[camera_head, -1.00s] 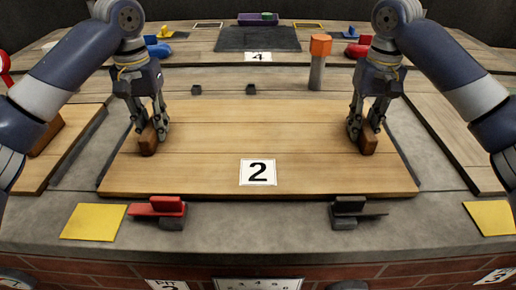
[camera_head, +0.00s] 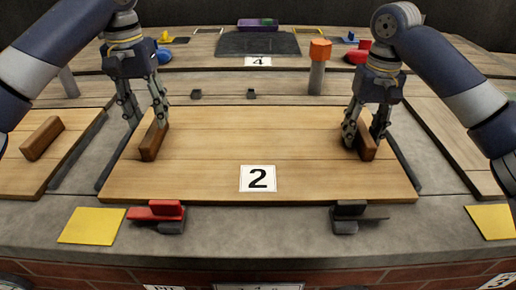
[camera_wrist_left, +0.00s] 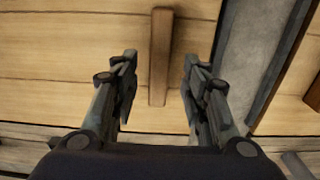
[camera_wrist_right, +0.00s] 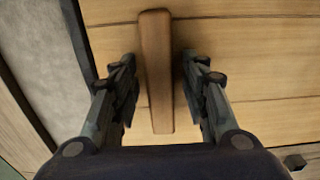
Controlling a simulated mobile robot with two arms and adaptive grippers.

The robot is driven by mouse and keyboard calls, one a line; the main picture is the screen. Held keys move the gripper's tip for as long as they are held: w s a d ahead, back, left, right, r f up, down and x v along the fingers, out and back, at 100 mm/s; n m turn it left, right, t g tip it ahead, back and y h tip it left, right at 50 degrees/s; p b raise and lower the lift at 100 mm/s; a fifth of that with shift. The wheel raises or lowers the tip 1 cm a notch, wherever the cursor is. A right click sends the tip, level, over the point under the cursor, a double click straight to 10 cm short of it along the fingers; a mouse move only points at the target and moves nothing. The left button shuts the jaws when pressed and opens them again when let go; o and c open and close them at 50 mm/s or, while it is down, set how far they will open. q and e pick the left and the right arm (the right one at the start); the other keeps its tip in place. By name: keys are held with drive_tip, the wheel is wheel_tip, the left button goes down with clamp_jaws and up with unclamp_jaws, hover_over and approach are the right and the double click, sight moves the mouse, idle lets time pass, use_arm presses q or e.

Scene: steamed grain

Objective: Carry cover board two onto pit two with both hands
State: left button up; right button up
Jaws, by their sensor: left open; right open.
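Cover board two (camera_head: 215,178) is a wide light-wood board with a white "2" label (camera_head: 258,178) at its near edge. It lies flat over the middle of the grey stone top, so what is beneath it is hidden. A brown handle stands near each end, the left handle (camera_head: 152,142) and the right handle (camera_head: 366,146). My left gripper (camera_head: 146,112) is open above the far end of the left handle, which shows between its fingers in the left wrist view (camera_wrist_left: 160,60). My right gripper (camera_head: 365,138) is open, with its fingers on either side of the right handle (camera_wrist_right: 155,70).
A red latch-like block (camera_head: 160,211) and a dark one (camera_head: 350,212) sit at the near edge. Yellow squares (camera_head: 92,225) lie at the front corners. Another board with a handle (camera_head: 42,138) is at left. An orange-topped post (camera_head: 318,65) stands behind.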

use_arm(q)
wheel_tip(320, 180, up, 7)
drive_tip(key=shift+f, duration=0.15)
use_arm(e)
wheel_tip(320, 180, up, 12)
idle(0.6)
idle(0.3)
